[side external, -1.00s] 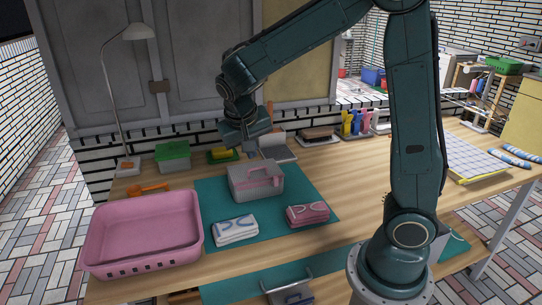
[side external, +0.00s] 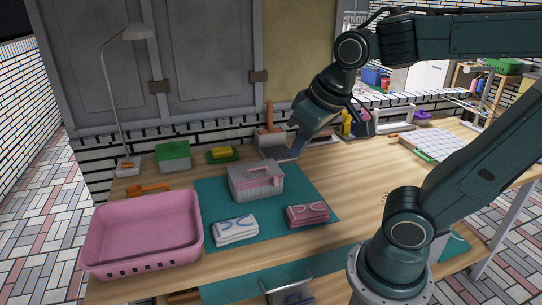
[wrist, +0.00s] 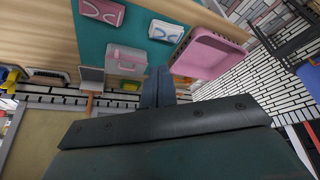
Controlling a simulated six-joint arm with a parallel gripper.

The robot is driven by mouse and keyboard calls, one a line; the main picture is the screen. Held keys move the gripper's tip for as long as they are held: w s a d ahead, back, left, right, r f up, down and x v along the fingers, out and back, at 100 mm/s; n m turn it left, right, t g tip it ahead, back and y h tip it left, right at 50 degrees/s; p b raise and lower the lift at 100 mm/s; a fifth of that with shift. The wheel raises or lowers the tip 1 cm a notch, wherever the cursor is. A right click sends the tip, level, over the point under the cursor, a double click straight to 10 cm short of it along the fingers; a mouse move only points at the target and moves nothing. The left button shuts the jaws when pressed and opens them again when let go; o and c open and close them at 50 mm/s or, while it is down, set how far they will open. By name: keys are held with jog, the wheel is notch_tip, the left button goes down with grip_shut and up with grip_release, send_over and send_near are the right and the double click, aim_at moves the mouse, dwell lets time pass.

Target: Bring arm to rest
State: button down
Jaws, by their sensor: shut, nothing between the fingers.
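My gripper (side external: 299,144) is shut and empty, raised above the back of the table, to the right of the grey lidded box. In the wrist view its shut fingers (wrist: 157,88) point toward the table. The grey box with a pink handle (side external: 256,181) sits on the teal mat (side external: 312,188). A folded white cloth with blue marks (side external: 236,230) and a folded pink cloth (side external: 307,214) lie on the mat in front of it. Nothing hangs from my gripper.
A pink basket (side external: 145,232) stands at the front left. A green-lidded box (side external: 173,155), a yellow sponge on a green tray (side external: 222,154), a lamp (side external: 120,100) and a brush stand (side external: 271,139) line the back. The wooden table (side external: 365,185) is clear right of the mat.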

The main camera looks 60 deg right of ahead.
jog(key=shift+n+t+y, duration=0.4)
jog(key=shift+n, duration=0.5)
jog(key=s, duration=0.1)
jog(key=s+a, duration=0.1)
jog(key=s, duration=0.2)
jog(key=shift+a, duration=0.4)
